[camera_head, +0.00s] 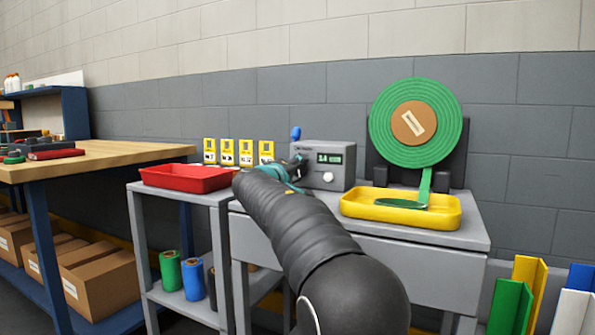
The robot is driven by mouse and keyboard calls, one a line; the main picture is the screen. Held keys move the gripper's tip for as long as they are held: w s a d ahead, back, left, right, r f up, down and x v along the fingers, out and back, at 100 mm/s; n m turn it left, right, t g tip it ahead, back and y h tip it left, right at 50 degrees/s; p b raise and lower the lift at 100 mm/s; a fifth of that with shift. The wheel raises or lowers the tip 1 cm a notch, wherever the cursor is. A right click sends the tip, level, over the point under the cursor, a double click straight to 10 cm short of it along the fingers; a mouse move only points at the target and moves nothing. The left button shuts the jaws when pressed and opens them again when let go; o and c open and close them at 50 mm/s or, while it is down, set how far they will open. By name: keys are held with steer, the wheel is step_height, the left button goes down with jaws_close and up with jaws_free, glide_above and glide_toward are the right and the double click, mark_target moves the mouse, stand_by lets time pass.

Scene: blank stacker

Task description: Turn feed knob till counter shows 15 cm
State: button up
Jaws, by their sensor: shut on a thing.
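A grey feeder box (345,181) stands on the grey bench. Its front has a small dark counter display (329,158) with lit digits too small to read for sure. A round white knob (328,177) below the display is clear of my gripper. A blue-topped lever (296,133) stands up at the box's left side. My gripper (299,172), with teal parts, is at the left part of the box front, shut on what appears to be the feed knob. My gripper and arm hide the held part.
A green strip roll (438,104) stands behind a yellow tray (447,218), its strip hanging into the tray. A red tray (164,184) sits on the side cart. Several yellow cards (227,152) stand behind. Coloured angle profiles (528,275) are at the lower right.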

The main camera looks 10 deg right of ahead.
steer(key=o, duration=1.2)
steer(key=shift+c, duration=0.2)
steer(key=v, duration=1.2)
